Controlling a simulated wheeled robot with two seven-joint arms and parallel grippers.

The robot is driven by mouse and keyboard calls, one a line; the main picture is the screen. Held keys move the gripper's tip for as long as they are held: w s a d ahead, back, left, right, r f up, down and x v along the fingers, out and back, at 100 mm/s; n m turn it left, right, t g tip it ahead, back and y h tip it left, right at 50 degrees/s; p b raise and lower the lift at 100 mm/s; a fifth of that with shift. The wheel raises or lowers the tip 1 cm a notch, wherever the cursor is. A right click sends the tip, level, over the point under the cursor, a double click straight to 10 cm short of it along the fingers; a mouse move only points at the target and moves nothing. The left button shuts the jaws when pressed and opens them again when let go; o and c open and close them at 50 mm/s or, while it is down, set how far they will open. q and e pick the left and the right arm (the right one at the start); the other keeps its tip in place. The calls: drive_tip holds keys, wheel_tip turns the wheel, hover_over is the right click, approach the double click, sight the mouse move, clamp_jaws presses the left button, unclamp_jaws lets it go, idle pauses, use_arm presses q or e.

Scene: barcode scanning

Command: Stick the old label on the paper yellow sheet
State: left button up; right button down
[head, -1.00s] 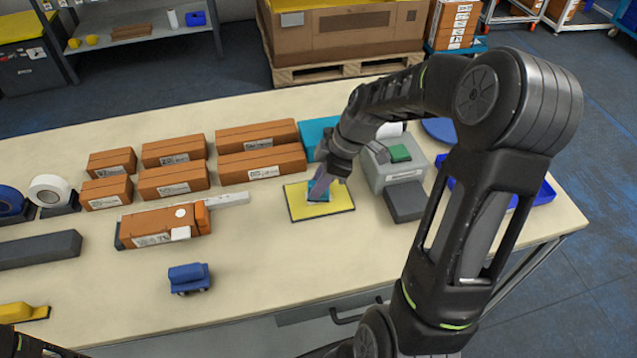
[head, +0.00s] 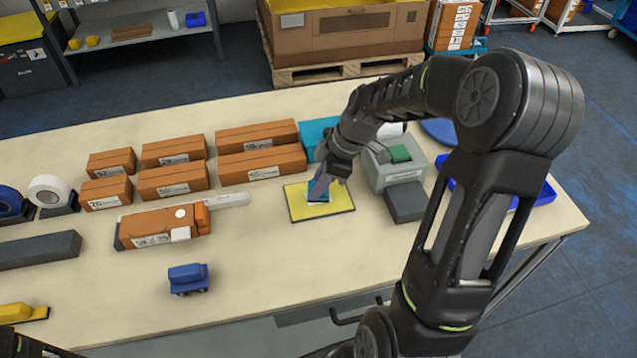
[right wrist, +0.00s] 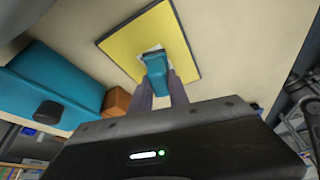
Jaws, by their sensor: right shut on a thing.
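The yellow sheet (head: 335,208) lies flat on the table, right of the boxes, with a dark edge. My right gripper (head: 319,188) points down over its middle. It is shut on a small teal block (right wrist: 155,68), which sits between its fingers in the right wrist view. A white label (right wrist: 143,56) shows around the block's lower end, against the yellow sheet (right wrist: 121,44). Whether the label is stuck to the sheet or only touches it, I cannot tell. My left gripper's fingers do not show.
Brown boxes (head: 262,165) stand in two rows behind. A brown box with an orange part (head: 160,228) lies left of the sheet. A grey device (head: 398,172) and dark block (head: 405,203) stand right of it. A small blue thing (head: 188,278) is in front; the table between is clear.

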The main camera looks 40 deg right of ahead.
drive_tip(key=shift+r+p, duration=1.85)
drive_tip(key=shift+r, duration=1.65)
drive_tip(key=shift+f, duration=0.1)
